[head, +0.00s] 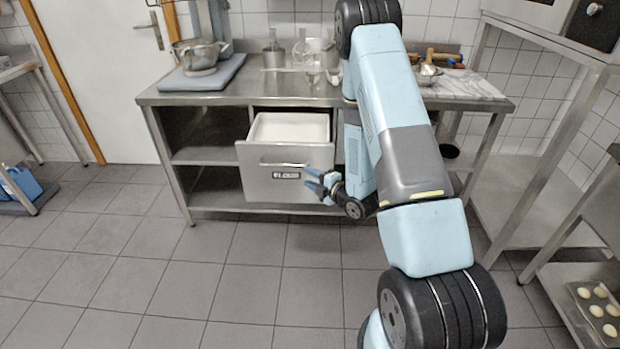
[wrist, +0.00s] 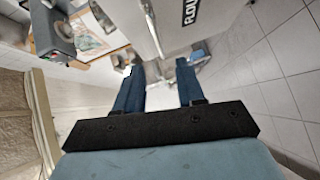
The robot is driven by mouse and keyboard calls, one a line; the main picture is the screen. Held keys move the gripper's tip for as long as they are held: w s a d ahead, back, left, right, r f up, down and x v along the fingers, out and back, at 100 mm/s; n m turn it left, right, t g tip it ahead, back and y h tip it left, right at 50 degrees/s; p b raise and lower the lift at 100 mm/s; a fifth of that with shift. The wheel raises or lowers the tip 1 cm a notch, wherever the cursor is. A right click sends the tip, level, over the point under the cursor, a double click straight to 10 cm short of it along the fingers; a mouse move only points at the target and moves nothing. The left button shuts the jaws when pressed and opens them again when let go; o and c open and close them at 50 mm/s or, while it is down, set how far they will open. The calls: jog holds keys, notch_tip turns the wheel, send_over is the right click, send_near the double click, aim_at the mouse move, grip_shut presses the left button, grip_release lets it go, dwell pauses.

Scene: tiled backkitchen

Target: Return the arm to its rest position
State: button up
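My arm (head: 400,130) reaches forward and down from the lower right of the head view. My gripper (head: 311,183) is just in front of the lower right part of the open drawer (head: 262,182), near its face. Its two blue fingers are apart with nothing seen between them. In the wrist view my gripper (wrist: 159,72) also shows spread, empty fingers. The drawer front (wrist: 165,22) with its partly visible label is close beyond them. I cannot tell whether a finger touches it.
The steel table (head: 160,97) carries a pot (head: 199,56) on a grey board, glass jars, a marble slab (head: 470,86) and a metal bowl (head: 428,74). A steel rack (head: 535,170) stands at right. The tiled floor (head: 200,280) at left front is clear.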

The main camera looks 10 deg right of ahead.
jog(key=shift+a, duration=0.1)
jog(key=w+d+r+m+g+h, duration=0.25)
jog(key=r+m+h, duration=0.2)
jog(key=r, duration=0.85)
jog(key=s+d+r+m+h, duration=0.1)
jog(key=s+d+r+m, duration=0.15)
jog(key=r, duration=0.35)
jog(key=s+d+r+m+h, duration=0.1)
jog(key=s+r+m+h, duration=0.15)
jog(key=r+m, duration=0.2)
jog(key=s+a+r+m+g, duration=0.1)
jog(key=s+r+m+g, duration=0.2)
jog(key=s, duration=1.2)
jog(key=s+a+r+m+g, duration=0.1)
jog(key=s+r+m+g, duration=0.2)
jog(key=s+r+m, duration=0.4)
jog(key=s+r, duration=0.3)
jog(key=s, duration=0.5)
jog(key=shift+r+m, duration=0.2)
jog(key=shift+m, duration=0.15)
